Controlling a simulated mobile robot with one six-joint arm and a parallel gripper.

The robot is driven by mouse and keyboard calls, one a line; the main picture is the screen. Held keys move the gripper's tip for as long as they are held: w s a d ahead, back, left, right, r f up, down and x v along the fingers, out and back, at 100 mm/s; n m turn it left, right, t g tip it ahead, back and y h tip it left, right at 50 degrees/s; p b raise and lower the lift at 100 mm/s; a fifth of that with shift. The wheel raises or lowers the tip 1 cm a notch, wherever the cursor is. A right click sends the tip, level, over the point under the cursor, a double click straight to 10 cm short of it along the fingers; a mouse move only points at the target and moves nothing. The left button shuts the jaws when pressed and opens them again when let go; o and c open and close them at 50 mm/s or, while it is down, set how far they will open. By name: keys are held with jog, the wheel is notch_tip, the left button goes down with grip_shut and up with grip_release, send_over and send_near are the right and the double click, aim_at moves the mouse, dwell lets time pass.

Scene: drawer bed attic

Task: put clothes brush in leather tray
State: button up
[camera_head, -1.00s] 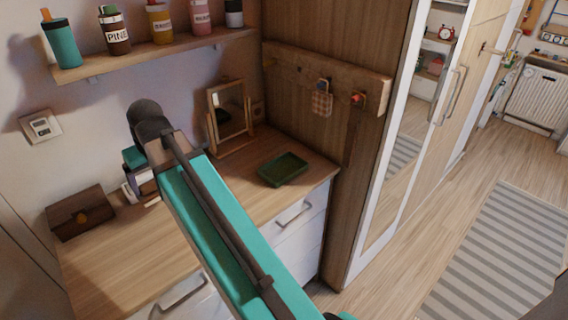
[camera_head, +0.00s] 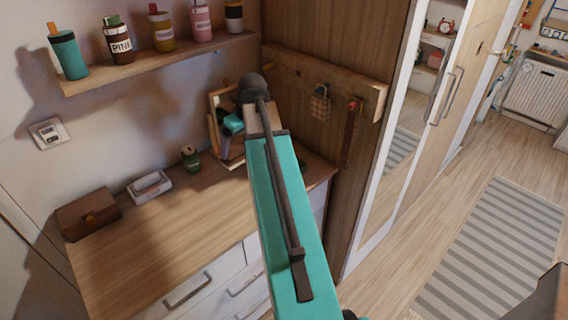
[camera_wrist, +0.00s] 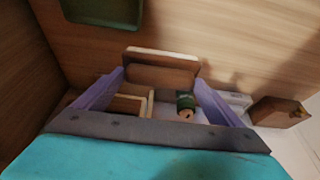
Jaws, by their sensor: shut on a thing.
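My gripper (camera_wrist: 159,79) is shut on the clothes brush (camera_wrist: 160,73), a brown wooden block with a pale strip along one edge, held crosswise between the purple fingers in the wrist view. The dark green leather tray (camera_wrist: 104,12) lies on the wooden top at the upper left of the wrist view, partly cut off by the frame and apart from the brush. In the head view my arm hides nearly all of the tray, and the fingers and brush are not clear there.
A standing mirror (camera_head: 222,104) is close behind my gripper. A green jar (camera_head: 190,158), a white box (camera_head: 150,186) and a brown box (camera_head: 88,214) stand along the wall. A shelf with several bottles (camera_head: 163,32) is above. The dresser's front left is clear.

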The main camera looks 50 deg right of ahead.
jog(key=s+d+p, duration=0.2)
jog(key=s+d, duration=0.5)
jog(key=d, duration=0.6)
jog(key=shift+s+r+p, duration=0.35)
jog(key=shift+r, duration=0.1)
jog(key=shift+f, duration=0.15)
jog(key=shift+f+p, duration=0.95)
jog(key=shift+f, duration=1.85)
jog(key=shift+f+p, duration=0.75)
jog(key=shift+f, duration=1.3)
jog(key=shift+f, duration=0.15)
